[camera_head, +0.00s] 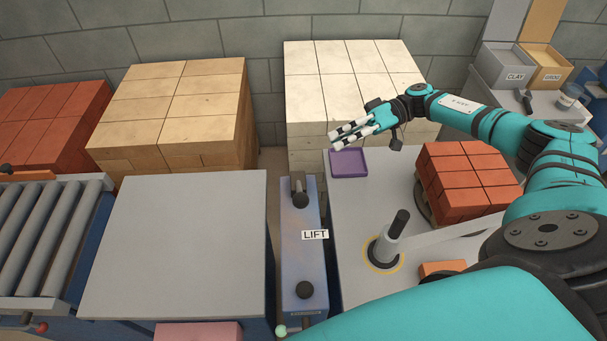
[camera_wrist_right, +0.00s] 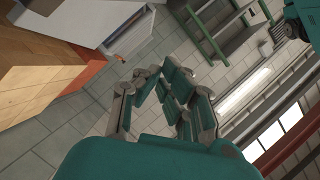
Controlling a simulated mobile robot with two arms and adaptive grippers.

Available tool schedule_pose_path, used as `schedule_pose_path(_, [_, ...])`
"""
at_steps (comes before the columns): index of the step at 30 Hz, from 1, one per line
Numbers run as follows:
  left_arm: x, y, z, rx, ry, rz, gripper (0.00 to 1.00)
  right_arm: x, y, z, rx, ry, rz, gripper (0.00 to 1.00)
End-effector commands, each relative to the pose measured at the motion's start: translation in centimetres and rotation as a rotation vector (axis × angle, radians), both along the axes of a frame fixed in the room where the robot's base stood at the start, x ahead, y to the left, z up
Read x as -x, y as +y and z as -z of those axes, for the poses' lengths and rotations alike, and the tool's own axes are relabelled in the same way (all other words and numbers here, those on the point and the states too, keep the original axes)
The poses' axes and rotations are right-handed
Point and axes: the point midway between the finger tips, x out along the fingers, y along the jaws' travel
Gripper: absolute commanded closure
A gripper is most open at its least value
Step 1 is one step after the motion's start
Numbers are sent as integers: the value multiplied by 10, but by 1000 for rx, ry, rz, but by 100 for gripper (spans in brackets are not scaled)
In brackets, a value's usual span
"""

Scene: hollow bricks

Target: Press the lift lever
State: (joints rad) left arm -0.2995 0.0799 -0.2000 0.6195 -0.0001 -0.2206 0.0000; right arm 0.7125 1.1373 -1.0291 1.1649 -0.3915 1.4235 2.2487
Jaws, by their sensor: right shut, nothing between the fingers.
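A narrow blue-grey housing (camera_head: 298,255) carries a white "LIFT" label (camera_head: 315,234). At its far end a dark lever (camera_head: 299,190) ends in a round black knob; a second black knob (camera_head: 304,290) is at the near end. Which of them is the lift lever, I cannot tell. My right gripper (camera_head: 334,138) is above and behind the housing, right of the far lever, near a purple tray, touching neither. Its striped fingers are shut and empty; they also show in the right wrist view (camera_wrist_right: 165,75), pointing away from the housing. My left gripper is out of view.
A grey platform (camera_head: 180,240) is left of the housing, beside a roller conveyor (camera_head: 40,235). To the right, a grey table holds the purple tray (camera_head: 348,163), a post with a black handle (camera_head: 395,232) and red bricks (camera_head: 465,180). Pale blocks (camera_head: 345,70) stack behind.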

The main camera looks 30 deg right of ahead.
Motion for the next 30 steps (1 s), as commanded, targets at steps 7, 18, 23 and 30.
schedule_pose_path(7, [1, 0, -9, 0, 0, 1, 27, -1, 17, 1, -2, 1, -4, 100])
schedule_pose_path(18, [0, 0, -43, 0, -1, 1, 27, -9, 91, 16, -3, 0, -3, 100])
schedule_pose_path(23, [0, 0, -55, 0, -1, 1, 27, 7, 102, 30, 0, 6, 0, 100])
schedule_pose_path(30, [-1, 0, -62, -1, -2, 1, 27, 21, 106, 43, -1, 2, 1, 100])
